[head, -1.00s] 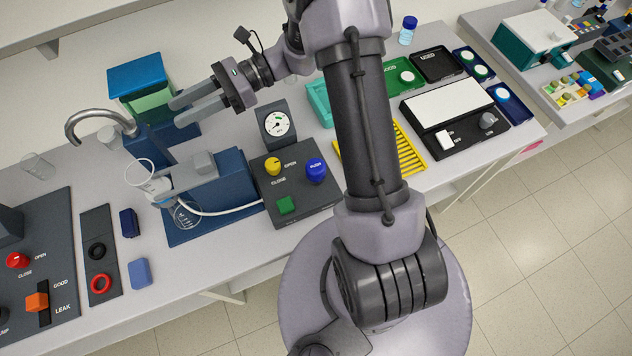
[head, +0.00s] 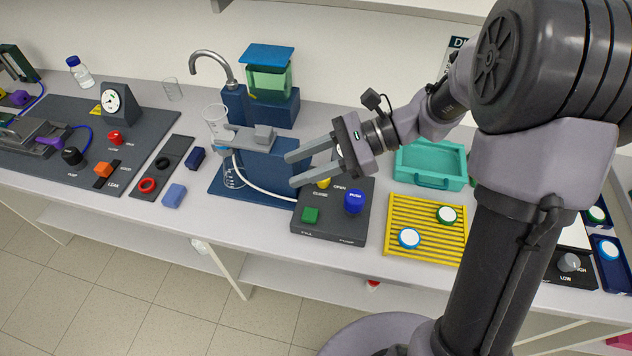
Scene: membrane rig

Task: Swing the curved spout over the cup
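The curved grey metal spout (head: 214,58) rises from a blue post (head: 235,103) at the back of the bench. Its open end points down at the left, toward the wall side. A small clear cup (head: 172,91) stands on the bench left of and below the spout's end. I cannot tell which cup is the task's. My gripper (head: 288,169) is open and empty, its two fingers apart and pointing left, right of the stand and clear of the spout.
A blue-lidded green tank (head: 268,79) stands right of the post. The stand's grey block (head: 263,134) and a dark control panel (head: 333,217) lie near my gripper. A yellow rack (head: 430,222) and teal tray (head: 431,164) are farther right. A dark gauge panel (head: 90,148) fills the left.

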